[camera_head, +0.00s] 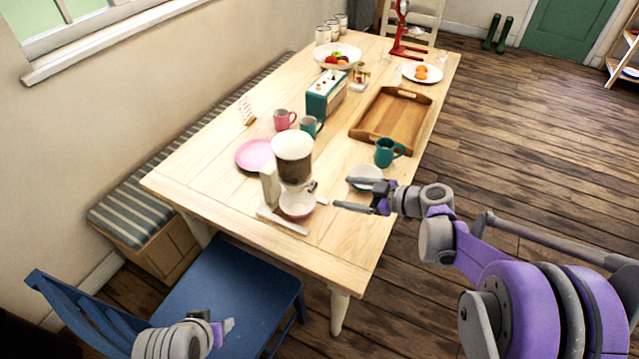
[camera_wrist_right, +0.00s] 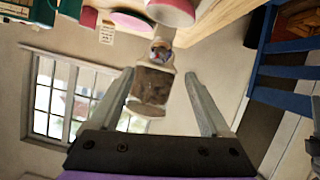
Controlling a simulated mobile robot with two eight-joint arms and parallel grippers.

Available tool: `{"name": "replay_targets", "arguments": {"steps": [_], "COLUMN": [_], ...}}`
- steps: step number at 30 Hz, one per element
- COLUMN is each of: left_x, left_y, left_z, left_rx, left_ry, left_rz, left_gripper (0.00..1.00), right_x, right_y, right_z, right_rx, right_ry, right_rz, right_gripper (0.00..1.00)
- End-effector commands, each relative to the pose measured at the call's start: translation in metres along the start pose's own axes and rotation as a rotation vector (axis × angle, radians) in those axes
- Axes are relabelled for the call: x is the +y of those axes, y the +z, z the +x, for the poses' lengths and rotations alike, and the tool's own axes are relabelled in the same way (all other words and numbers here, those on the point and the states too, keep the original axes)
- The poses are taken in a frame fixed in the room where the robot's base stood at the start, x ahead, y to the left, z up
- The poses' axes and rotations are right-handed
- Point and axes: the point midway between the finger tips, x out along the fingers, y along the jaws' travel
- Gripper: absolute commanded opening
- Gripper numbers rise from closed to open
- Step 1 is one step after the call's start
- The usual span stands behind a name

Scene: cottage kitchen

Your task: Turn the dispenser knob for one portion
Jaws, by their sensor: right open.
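The dispenser (camera_head: 294,168) stands near the table's front end, with a pale top, brown contents and a light stand. Its small knob (camera_head: 312,186) faces right, towards my right gripper. A bowl (camera_head: 297,205) sits under its outlet. In the right wrist view the dispenser (camera_wrist_right: 152,88) appears upside down between the fingers, with the knob (camera_wrist_right: 161,45) near its neck. My right gripper (camera_head: 344,193) is open and empty, right of the knob and apart from it. My left gripper (camera_head: 226,329) is low over the blue chair; its finger opening cannot be made out.
A white bowl (camera_head: 366,172) lies just behind my right gripper, with a teal mug (camera_head: 388,152) and wooden tray (camera_head: 372,128) beyond. A pink plate (camera_head: 254,155) is left of the dispenser. The table's front right corner (camera_head: 350,260) is clear. A blue chair (camera_head: 235,285) stands in front.

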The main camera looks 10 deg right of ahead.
Motion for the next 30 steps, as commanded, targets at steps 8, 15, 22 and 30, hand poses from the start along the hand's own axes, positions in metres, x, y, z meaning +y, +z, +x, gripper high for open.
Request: {"name": "replay_targets", "arguments": {"steps": [8, 15, 22, 30], "left_x": [0.000, 0.000, 0.000, 0.000], "left_y": [0.000, -0.001, -0.001, -0.001], "left_z": [0.000, -0.001, -0.001, -0.001], "left_rx": [0.000, 0.001, 0.001, 0.001], "left_ry": [0.000, 0.000, 0.000, 0.000], "left_rz": [0.000, 0.000, 0.000, 0.000], "left_gripper": [0.50, 0.50, 0.50, 0.50], "right_x": [-0.002, -0.001, -0.001, -0.001], "right_y": [0.001, 0.001, 0.001, 0.001], "right_z": [0.053, 0.088, 0.099, 0.099], "right_rx": [0.004, 0.003, 0.003, 0.003], "right_ry": [-0.005, -0.003, -0.001, -0.001], "right_rz": [0.004, 0.005, 0.007, 0.007], "right_gripper": [0.81, 0.81, 0.81, 0.70]}}
